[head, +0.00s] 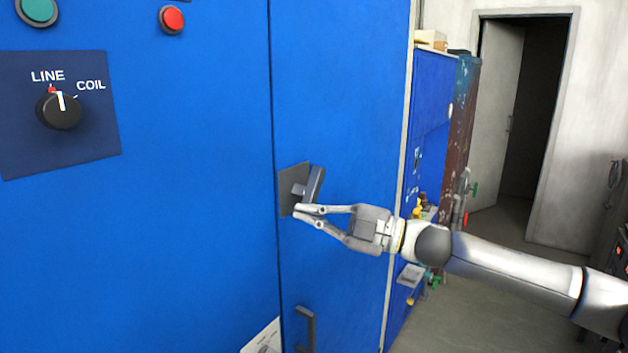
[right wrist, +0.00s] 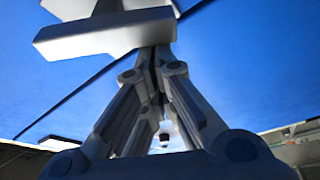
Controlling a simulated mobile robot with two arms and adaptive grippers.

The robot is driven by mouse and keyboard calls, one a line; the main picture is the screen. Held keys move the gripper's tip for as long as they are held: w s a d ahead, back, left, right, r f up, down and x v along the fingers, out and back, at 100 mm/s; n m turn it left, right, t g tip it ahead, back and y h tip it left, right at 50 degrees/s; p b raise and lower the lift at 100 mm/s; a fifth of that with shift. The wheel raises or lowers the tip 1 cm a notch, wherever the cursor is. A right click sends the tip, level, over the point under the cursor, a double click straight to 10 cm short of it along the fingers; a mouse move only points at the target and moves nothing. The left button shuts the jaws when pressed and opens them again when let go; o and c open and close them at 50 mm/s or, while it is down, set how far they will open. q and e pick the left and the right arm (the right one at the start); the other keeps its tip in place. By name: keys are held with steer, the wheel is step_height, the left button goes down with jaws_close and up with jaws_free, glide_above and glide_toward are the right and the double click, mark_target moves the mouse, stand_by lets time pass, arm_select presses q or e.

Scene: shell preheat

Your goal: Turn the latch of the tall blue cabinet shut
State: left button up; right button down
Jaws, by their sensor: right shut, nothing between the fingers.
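The tall blue cabinet (head: 340,90) fills the middle of the head view, with its narrow door face right of a dark vertical seam. The latch (head: 314,184) is a dark grey bar on a dark square plate (head: 287,190), tilted a little off vertical. In the right wrist view the latch (right wrist: 95,35) looms above the fingertips. My right gripper (head: 300,211) is shut and empty, its tips at the lower end of the latch. I cannot tell whether they touch it. It also shows in the right wrist view (right wrist: 155,60). My left gripper is not in view.
A dark handle (head: 308,330) sits lower on the door. A LINE/COIL selector knob (head: 60,108), a red button (head: 172,19) and a green button (head: 38,10) are on the left panel. Open floor and a doorway (head: 535,130) lie at the right.

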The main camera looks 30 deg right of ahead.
mark_target(315, 168)
steer(key=n, duration=0.1)
steer(key=f+n, duration=0.1)
steer(key=d+n+g+p, duration=0.1)
steer(key=n, duration=0.1)
steer(key=shift+w+d+f+h, duration=0.1)
steer(key=shift+w+f+h, duration=0.2)
steer(key=shift+f, duration=0.05)
steer(key=shift+d, duration=0.1)
stand_by(0.5)
step_height(315, 168, up, 10)
steer(key=shift+f, duration=0.1)
stand_by(0.7)
stand_by(0.6)
